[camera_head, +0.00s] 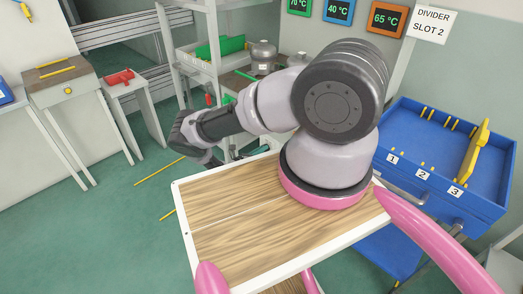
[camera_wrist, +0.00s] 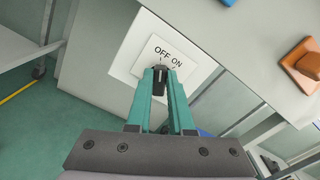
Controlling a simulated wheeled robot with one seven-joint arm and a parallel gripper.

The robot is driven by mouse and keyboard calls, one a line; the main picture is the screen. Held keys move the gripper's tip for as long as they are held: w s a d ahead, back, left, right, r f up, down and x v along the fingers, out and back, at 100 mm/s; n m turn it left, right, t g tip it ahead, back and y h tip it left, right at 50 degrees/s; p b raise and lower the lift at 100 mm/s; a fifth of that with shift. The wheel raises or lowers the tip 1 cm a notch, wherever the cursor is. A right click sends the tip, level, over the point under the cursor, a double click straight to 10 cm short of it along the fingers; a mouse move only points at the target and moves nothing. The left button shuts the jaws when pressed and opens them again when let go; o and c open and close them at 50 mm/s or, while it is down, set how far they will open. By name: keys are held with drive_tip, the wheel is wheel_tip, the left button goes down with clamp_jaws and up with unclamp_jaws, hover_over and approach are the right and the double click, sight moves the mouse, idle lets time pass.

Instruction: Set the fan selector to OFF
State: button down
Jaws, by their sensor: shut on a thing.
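The fan selector is a small black knob (camera_wrist: 159,83) on a white plate (camera_wrist: 143,62) marked OFF and ON, fixed to a pale panel in the wrist view. My gripper (camera_wrist: 160,78) has its two teal fingers on either side of the knob, shut on it. The fingers hide part of the knob, so I cannot tell which mark it points to. In the head view my arm reaches to the left, and the selector cannot be made out there.
In the wrist view an orange block-like thing (camera_wrist: 304,62) sits on the pale surface at right. In the head view a blue divider box (camera_head: 415,153) stands at right, a red object (camera_head: 118,77) lies on a small table at left, and green floor (camera_head: 110,215) is open at lower left.

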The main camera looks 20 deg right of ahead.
idle(0.4)
drive_tip(key=c, duration=0.8)
unclamp_jaws()
drive_tip(key=v, duration=1.1)
